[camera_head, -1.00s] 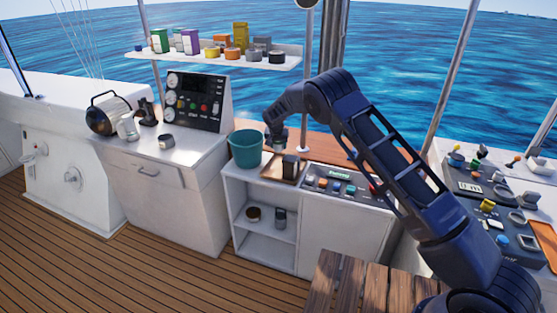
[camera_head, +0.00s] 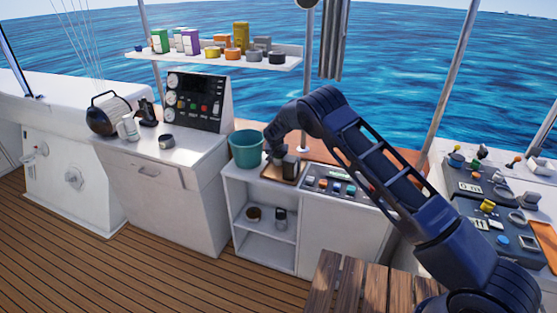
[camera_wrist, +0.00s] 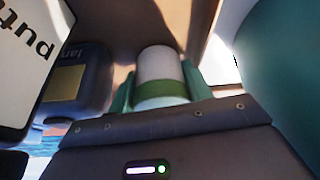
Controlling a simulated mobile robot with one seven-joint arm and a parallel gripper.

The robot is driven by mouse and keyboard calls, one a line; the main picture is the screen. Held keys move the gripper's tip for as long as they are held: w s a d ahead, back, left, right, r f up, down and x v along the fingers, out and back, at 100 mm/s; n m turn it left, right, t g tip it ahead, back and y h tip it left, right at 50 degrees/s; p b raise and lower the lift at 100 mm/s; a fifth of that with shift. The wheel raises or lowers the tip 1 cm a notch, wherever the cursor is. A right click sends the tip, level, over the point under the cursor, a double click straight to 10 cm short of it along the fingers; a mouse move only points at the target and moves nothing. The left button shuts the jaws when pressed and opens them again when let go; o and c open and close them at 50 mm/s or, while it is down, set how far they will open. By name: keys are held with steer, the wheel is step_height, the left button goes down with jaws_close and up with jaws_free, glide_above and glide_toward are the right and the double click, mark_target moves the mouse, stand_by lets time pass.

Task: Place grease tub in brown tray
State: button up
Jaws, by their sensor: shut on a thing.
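The brown tray (camera_head: 283,180) sits on the low white cabinet, right of the teal bucket (camera_head: 245,148). My gripper (camera_head: 277,158) is low over the tray's left back part, close beside the bucket. In the wrist view my gripper (camera_wrist: 158,92) is shut on a round white tub with a green band (camera_wrist: 160,65), taken as the grease tub. The tray's brown surface (camera_wrist: 206,25) shows behind it. In the head view the tub is mostly hidden, and I cannot tell whether it touches the tray.
A dark container (camera_head: 291,165) stands in the tray, just right of my gripper; its label (camera_wrist: 90,57) shows in the wrist view. A white item lettered "putt" (camera_wrist: 28,50) is at left there. A control panel (camera_head: 345,184) lies right of the tray.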

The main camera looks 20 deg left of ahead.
steer(key=shift+f, duration=0.1)
steer(key=o, duration=0.8)
steer(key=v, duration=1.2)
